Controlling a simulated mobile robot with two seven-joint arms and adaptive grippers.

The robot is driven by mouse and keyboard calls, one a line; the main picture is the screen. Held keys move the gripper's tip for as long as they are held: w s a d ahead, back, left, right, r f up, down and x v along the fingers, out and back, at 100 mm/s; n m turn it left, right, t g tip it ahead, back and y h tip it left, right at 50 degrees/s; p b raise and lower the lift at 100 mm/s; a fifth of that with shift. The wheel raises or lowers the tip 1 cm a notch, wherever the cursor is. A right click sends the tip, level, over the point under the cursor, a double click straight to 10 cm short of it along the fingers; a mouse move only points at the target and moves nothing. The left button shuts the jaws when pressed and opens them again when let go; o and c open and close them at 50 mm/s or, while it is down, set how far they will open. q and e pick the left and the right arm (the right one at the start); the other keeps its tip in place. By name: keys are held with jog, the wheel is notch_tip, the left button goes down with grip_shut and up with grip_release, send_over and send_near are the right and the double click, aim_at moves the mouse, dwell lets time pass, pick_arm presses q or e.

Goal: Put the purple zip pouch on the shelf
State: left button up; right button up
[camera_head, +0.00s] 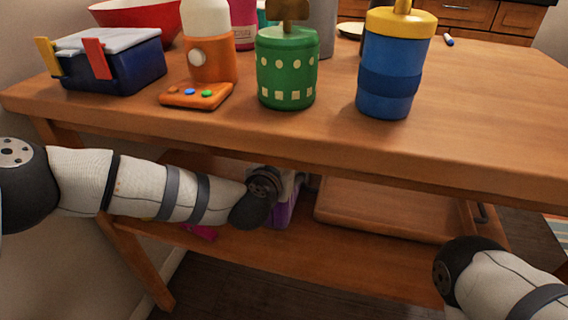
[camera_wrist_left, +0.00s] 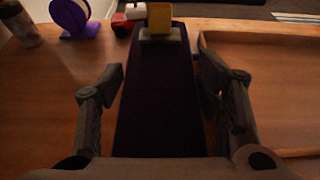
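A long dark purple object (camera_wrist_left: 160,100), which looks like the pouch, lies on the wooden lower shelf in the left wrist view. A yellow and grey piece (camera_wrist_left: 160,22) is at its far end. My left gripper (camera_wrist_left: 162,80) is open, with one finger along each side of the object; I cannot tell whether they touch it. In the head view, a purple patch (camera_head: 284,214) shows beside my left wrist under the tabletop. My left fingers are hidden there. Only part of my right arm shows at the lower right; its gripper is out of view.
A wooden tray (camera_head: 385,208) lies on the lower shelf (camera_head: 265,243), right of my left wrist.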

pick_arm(q)
jog(key=shift+r, duration=0.15)
jog(key=p+v, duration=0.2)
jog(key=v, duration=1)
jog(key=shift+r, duration=0.2)
